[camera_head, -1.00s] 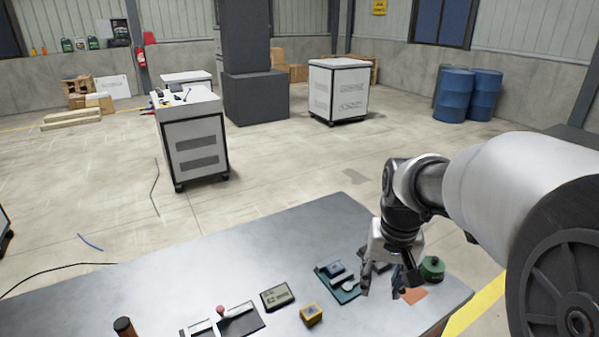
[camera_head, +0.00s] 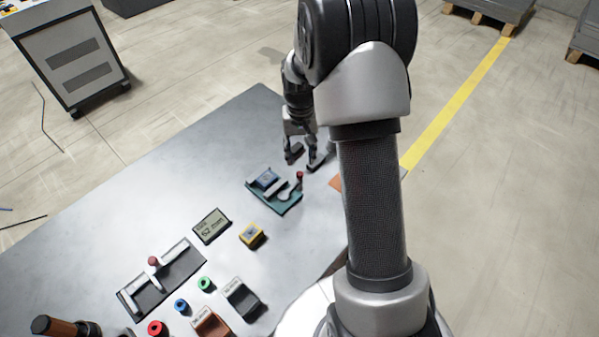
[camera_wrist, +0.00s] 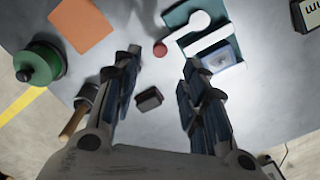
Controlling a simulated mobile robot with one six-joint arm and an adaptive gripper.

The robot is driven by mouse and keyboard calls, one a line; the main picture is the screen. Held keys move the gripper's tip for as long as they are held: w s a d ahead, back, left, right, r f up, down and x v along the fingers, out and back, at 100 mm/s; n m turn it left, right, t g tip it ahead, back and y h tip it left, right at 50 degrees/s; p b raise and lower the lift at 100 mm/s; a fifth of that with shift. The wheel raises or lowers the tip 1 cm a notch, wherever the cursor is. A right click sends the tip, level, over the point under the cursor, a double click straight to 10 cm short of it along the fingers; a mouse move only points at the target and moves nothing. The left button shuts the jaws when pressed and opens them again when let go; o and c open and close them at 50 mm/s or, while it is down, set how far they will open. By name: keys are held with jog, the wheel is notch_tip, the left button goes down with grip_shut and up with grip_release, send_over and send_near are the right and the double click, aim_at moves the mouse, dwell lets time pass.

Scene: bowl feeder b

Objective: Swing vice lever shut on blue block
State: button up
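The vice has a teal base (camera_head: 289,207) and stands on the table; its base also shows in the wrist view (camera_wrist: 180,14). The blue block (camera_head: 266,178) sits in it beside a pale jaw bar, and it shows at upper right in the wrist view (camera_wrist: 222,60). The lever's red knob (camera_head: 299,175) stands at the vice's right side; in the wrist view the knob (camera_wrist: 160,48) appears between and beyond my fingertips. My gripper (camera_head: 306,157) is open and empty, pointing down just behind the vice. Contact with the lever is not visible.
An orange sheet (camera_wrist: 81,25) and a green spool (camera_wrist: 40,65) lie beside the vice. A small dark block (camera_wrist: 149,99) shows between my fingers. A display (camera_head: 212,226), a yellow block (camera_head: 252,235) and a red-knobbed fixture (camera_head: 160,275) stand nearer. The table's left back is clear.

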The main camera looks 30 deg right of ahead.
aim_at(300, 173)
notch_tip(300, 173, down, 9)
jog(key=shift+w+r+b, duration=0.1)
jog(key=shift+r+b, duration=0.1)
jog(key=shift+b, duration=0.8)
jog(key=shift+c, duration=0.6)
grip_shut()
